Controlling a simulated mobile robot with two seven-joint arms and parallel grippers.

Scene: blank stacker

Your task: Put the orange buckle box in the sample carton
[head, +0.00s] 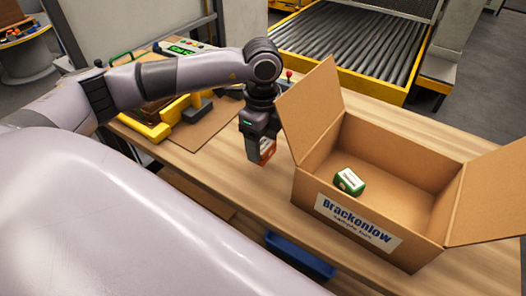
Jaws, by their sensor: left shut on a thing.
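The sample carton (310,186) is an open cardboard box with raised flaps and a Brackenlow label, standing at the right on the wooden table. My left gripper (262,160) points down just left of the carton's left flap. It is shut on the orange buckle box (267,150), a small orange and white box partly hidden by the fingers. Whether the orange box touches the table, I cannot tell. My right gripper is not in view.
A green and white box (349,182) lies inside the carton. Yellow and black equipment (153,128) stands at the table's left. Bare table (215,170) lies left of the carton. A blue bin (299,255) sits below the front edge, and a roller conveyor (345,45) is behind.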

